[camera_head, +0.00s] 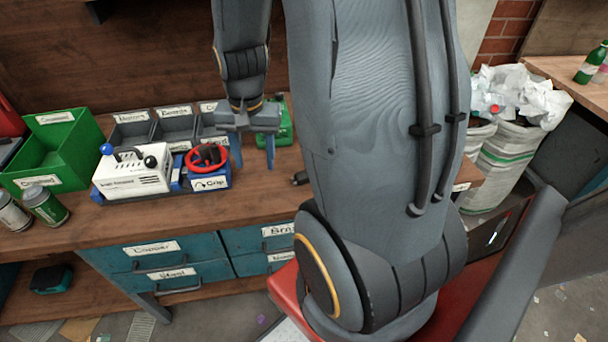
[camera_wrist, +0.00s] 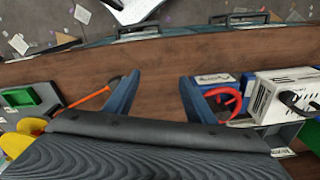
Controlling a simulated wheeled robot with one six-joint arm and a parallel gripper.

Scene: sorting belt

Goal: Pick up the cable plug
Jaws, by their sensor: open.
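My gripper (camera_head: 254,160) is open and empty, pointing down above the wooden workbench (camera_head: 140,222). Its two fingers (camera_wrist: 160,83) are apart in the wrist view, with bare wood between them. I cannot surely tell which thing is the cable plug. A small dark piece (camera_head: 300,178) lies on the bench right of my gripper, partly hidden by my arm. In the wrist view a thin orange thing (camera_wrist: 88,96) lies left of the fingers.
A white device (camera_head: 132,172) with a black knob stands left of the Grip box (camera_head: 210,182). Grey labelled bins (camera_head: 175,127) and a green bin (camera_head: 55,150) stand behind and left. Cans (camera_head: 45,205) stand at the left. The bench's front strip is clear.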

